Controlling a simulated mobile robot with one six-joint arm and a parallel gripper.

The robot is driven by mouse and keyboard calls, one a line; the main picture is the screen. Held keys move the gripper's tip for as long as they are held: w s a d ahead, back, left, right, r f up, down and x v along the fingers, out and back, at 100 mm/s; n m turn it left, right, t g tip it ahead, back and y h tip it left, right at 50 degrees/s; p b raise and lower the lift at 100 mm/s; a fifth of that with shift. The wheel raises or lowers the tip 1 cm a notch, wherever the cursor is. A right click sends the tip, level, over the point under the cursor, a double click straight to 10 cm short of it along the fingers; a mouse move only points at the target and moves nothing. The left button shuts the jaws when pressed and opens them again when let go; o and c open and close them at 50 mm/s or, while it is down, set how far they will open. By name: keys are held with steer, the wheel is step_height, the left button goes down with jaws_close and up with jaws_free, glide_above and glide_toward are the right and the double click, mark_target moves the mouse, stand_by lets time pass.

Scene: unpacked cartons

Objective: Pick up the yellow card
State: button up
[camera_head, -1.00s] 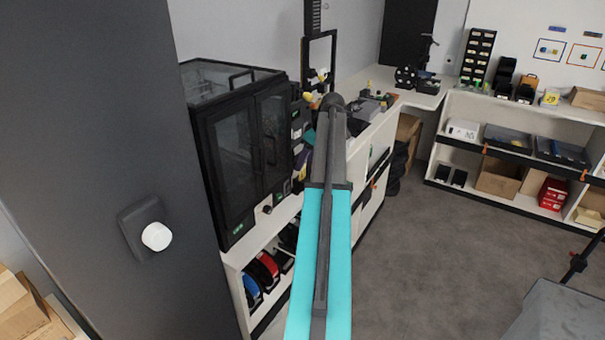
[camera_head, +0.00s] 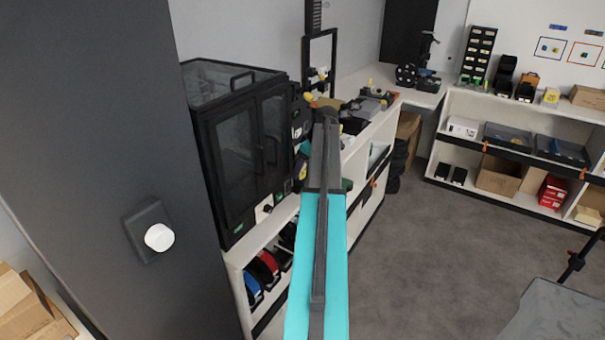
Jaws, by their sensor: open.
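I cannot make out a clear yellow card. A small yellow patch (camera_head: 302,171) shows just left of my arm, beside the black cabinet, too small to identify. A small yellow box (camera_head: 551,96) stands on top of the far right shelf. My teal and dark arm rises through the middle of the picture and hides part of the side counter. My gripper does not show; it is out of sight beyond or behind the arm.
A black glass-doored cabinet (camera_head: 240,150) stands on the left counter, with spools (camera_head: 266,265) below. A grey column (camera_head: 110,120) fills the left. Cluttered items lie along the counter behind my arm. The grey floor (camera_head: 425,260) at right is open.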

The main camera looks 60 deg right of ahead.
steer(key=c, duration=1.2)
steer(key=shift+r, duration=0.1)
steer(key=shift+d+r+b, duration=0.1)
steer(key=shift+r+b, duration=0.8)
steer(key=shift+r, duration=0.75)
steer(key=s+a+r+b, duration=0.1)
steer(key=s+a+b, duration=0.3)
steer(key=s+a, duration=0.6)
steer(key=shift+s+a+r, duration=0.15)
steer(key=shift+s+r, duration=0.1)
steer(key=shift+s, duration=0.95)
steer(key=shift+s, duration=0.15)
